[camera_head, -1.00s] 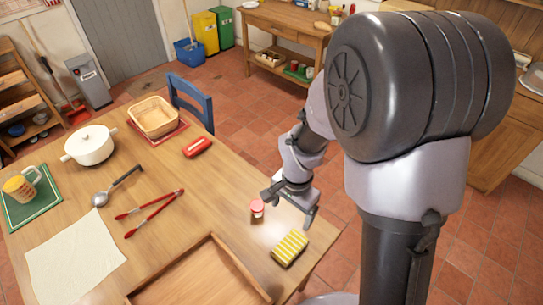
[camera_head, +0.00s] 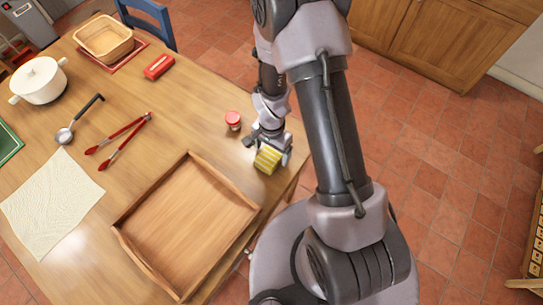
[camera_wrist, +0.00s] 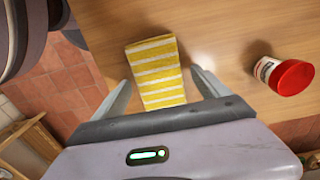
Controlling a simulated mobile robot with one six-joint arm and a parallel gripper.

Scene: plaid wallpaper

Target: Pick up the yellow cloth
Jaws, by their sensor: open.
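The yellow cloth (camera_head: 268,159) is a folded, white-striped bundle lying near the table's right edge. In the wrist view the cloth (camera_wrist: 156,72) lies between my two fingers, reaching out beyond their tips. My gripper (camera_head: 268,146) is over the cloth in the head view and hides part of it. My gripper also shows in the wrist view (camera_wrist: 158,80), its fingers spread on either side of the cloth with a gap on the right. I cannot tell how far above the tabletop the fingertips are.
A red-lidded jar (camera_head: 233,120) stands close to my gripper, and shows to the right in the wrist view (camera_wrist: 285,75). A wooden tray (camera_head: 128,243) lies in front. Red tongs (camera_head: 122,140), a ladle (camera_head: 66,134), a white pot (camera_head: 40,82) and a basket (camera_head: 104,40) are farther left.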

